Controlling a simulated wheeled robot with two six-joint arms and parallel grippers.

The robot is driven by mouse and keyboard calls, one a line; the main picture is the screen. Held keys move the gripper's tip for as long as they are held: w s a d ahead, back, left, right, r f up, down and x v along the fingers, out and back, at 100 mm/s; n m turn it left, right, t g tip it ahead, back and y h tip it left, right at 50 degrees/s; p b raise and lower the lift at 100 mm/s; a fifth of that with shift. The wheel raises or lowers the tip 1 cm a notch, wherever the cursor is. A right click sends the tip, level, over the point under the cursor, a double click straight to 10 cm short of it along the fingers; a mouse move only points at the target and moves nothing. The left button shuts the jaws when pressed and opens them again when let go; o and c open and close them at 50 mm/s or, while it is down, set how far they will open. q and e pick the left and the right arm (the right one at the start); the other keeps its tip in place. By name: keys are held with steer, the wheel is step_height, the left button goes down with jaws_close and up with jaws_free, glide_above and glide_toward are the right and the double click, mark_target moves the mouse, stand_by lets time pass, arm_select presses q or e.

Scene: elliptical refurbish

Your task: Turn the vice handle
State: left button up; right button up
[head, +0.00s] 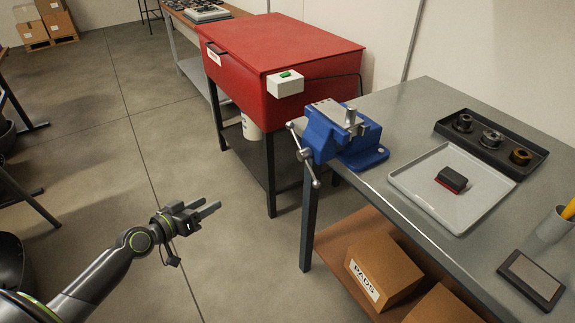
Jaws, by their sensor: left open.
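The blue vice (338,133) is fixed at the left corner of the grey workbench (425,115). Its metal handle (305,155) is a bar with ball ends on the vice's left face, overhanging the bench edge; it slants from upper left to lower right. My left gripper (208,208) is open and empty over the floor, left of and below the handle, well apart from it. My right gripper is not in view.
A red cabinet (290,45) with a white switch box (285,83) stands behind the vice. On the bench are a pale tray (410,185) with a dark red-edged block (452,179), a black parts tray (485,150) and a dark tablet (531,277). Boxes (385,255) sit below.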

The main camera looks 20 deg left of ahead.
arm_select(q)
steer(key=s+d+r+m+h+b, duration=0.2)
steer(key=s+d+r+m+h, duration=0.15)
steer(key=d+r+h, duration=0.6)
steer(key=y+p, duration=0.3)
steer(key=p, duration=0.3)
glide_toward(299, 156)
steer(key=x, duration=0.9)
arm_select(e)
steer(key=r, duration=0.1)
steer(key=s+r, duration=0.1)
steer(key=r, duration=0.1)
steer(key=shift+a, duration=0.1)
arm_select(q)
steer(key=shift+a, duration=0.1)
jaws_close()
